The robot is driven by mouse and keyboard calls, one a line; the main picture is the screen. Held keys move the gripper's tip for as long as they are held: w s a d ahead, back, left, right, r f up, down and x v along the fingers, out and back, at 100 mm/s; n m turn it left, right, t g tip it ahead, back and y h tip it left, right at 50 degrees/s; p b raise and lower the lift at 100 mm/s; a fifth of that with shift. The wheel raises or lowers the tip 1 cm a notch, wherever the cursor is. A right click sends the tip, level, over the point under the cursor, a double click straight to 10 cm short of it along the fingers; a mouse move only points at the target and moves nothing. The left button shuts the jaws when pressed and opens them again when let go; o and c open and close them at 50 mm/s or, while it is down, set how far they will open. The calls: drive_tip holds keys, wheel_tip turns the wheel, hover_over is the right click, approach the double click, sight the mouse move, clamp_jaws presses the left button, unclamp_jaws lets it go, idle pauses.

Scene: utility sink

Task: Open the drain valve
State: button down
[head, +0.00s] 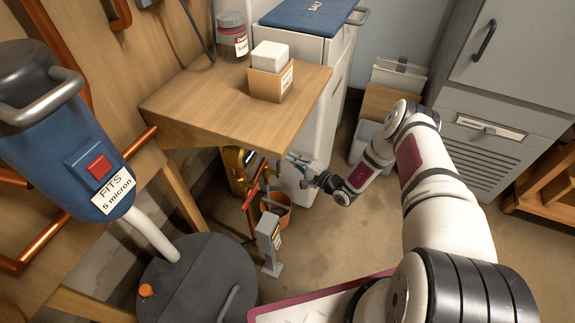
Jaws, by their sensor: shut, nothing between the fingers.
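Under the wooden shelf there is a cluster of pipework with a red lever (251,196) slanting on it, which looks like the drain valve; its exact position is too small to tell. A yellow-and-black fitting (237,168) sits behind it to the left. An orange-brown bucket (277,207) stands on the floor below. My gripper (292,158) is shut and empty. It points left, just under the shelf's right edge, right of and slightly above the red lever. It appears apart from the lever, though the depth gap is hard to judge.
The wooden shelf (220,95) overhangs the pipework and bears a jar (232,37) and a small box (267,83). A grey labelled post (269,245) stands in front of the bucket. A dark tank (195,285) fills the lower left. Open floor (335,235) lies right of the post.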

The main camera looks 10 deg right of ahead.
drive_tip(key=d+p+v, duration=0.1)
drive_tip(key=p+v, duration=0.1)
drive_tip(key=v, duration=0.7)
drive_tip(key=shift+w+d+f, duration=0.2)
drive_tip(key=shift+d+f, duration=0.05)
drive_tip(key=shift+f, duration=0.05)
